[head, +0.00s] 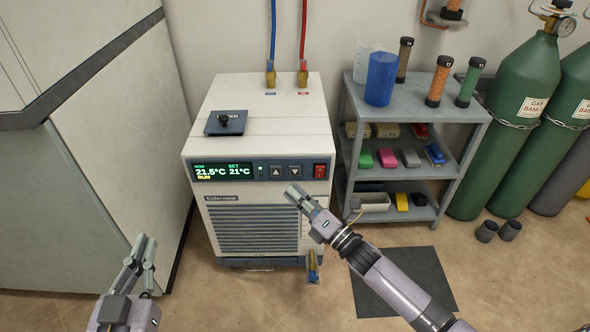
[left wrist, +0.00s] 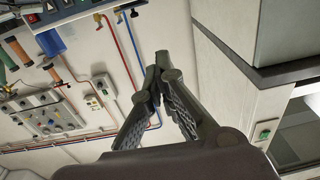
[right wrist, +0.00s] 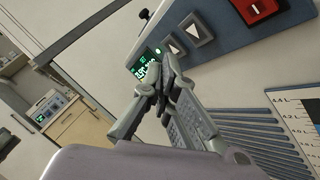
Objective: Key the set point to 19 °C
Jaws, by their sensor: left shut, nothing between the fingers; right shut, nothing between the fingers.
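The white chiller (head: 255,135) stands against the wall. Its display (head: 222,172) reads NOW 21.5°C, SET 21°C and RUN. Right of the display are the up-arrow button (head: 277,172) and the down-arrow button (head: 295,172). My right gripper (head: 292,190) is shut and empty, just below and in front of these buttons; I see no contact. In the right wrist view both arrow buttons (right wrist: 201,29) show above the shut fingertips, and the display (right wrist: 147,70) is partly hidden behind them. My left gripper (head: 146,240) is shut and empty, low at the left, away from the chiller.
A red power switch (head: 319,171) sits right of the buttons. A dark lid with a knob (head: 225,122) lies on top, with blue and red hoses behind. A grey shelf (head: 425,105) with bottles and green gas cylinders (head: 520,110) stands right.

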